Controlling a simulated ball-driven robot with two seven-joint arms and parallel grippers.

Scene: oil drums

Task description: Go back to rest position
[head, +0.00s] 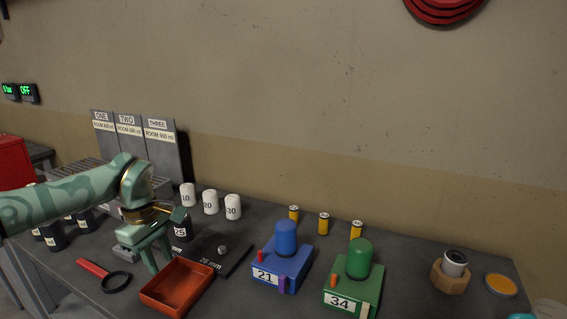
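My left arm comes in from the left edge over the dark table. Its pale green gripper (158,260) points down just behind the red-orange tray (177,287). Its two fingers look apart, with nothing seen between them. A black drum (181,229) stands close behind the gripper and is partly hidden by it. My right gripper is not in view. Only a small teal piece shows at the bottom right edge, and I cannot tell what it is.
White drums (210,202) stand behind. Blue (281,265) and green (353,289) blocks hold cylinders; several yellow cylinders (323,224) stand behind them. A magnifying glass (115,282) lies left of the tray. A wooden holder (450,274) stands right. Grey panels (130,138) rise at back left.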

